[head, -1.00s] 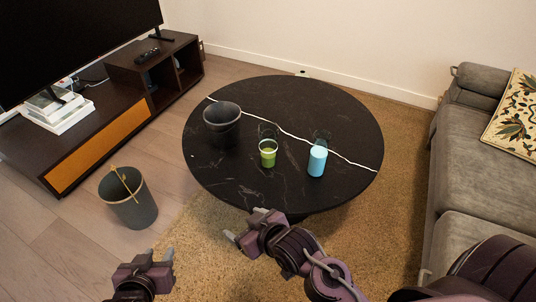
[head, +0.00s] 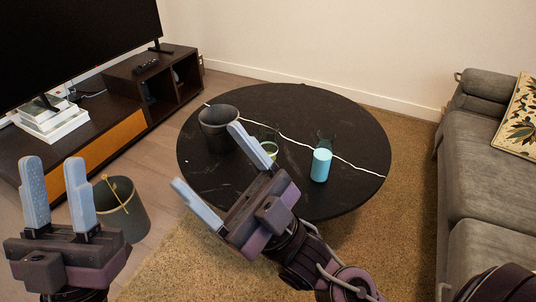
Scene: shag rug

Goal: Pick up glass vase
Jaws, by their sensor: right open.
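On the round black table (head: 340,105) stand a dark wide-mouthed pot (head: 218,128), a green glass cup (head: 270,149) and a light blue cylinder (head: 320,166). Faint see-through glass shapes show behind the cup and above the cylinder (head: 324,141). I cannot tell which of these is the glass vase. My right gripper (head: 206,154) is open and empty, in front of the table's near left part, and hides part of the cup. My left gripper (head: 54,162) is open and empty at the lower left, away from the table.
A dark bin (head: 125,212) with a gold handle stands on the floor behind my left gripper. A TV cabinet (head: 105,140) is at the left and a grey sofa (head: 475,165) at the right. The table's right and back parts are clear.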

